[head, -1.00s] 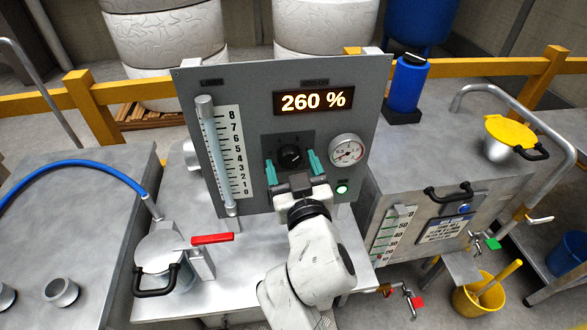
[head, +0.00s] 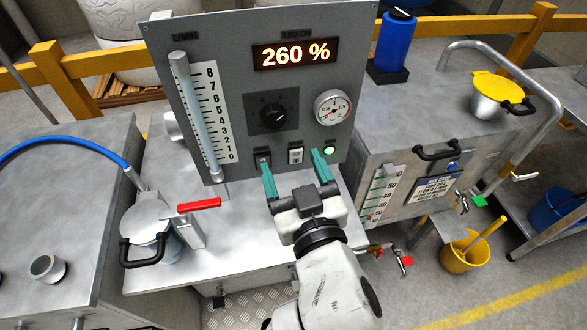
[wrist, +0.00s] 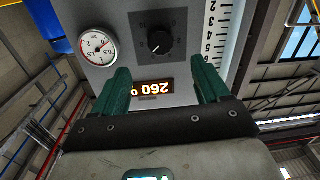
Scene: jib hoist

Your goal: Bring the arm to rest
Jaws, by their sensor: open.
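My gripper (head: 294,174) has two teal fingers spread apart with nothing between them. In the head view it is in front of the lower part of the grey control panel (head: 225,80), below the black knob (head: 273,116). The panel's display (head: 294,53) reads 260 %. In the wrist view the open fingers (wrist: 160,85) point toward the panel, and the knob (wrist: 155,35) shows beyond them, apart from them. Two small switches (head: 295,155) sit low on the panel near the fingertips; I cannot tell whether a finger touches the panel.
A pressure gauge (head: 332,107) and lit green lamp (head: 330,149) are right of the knob; a flow tube (head: 200,115) is at left. A lidded pot with a red lever (head: 198,205) stands left of my arm. A steel tank (head: 420,185) stands right.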

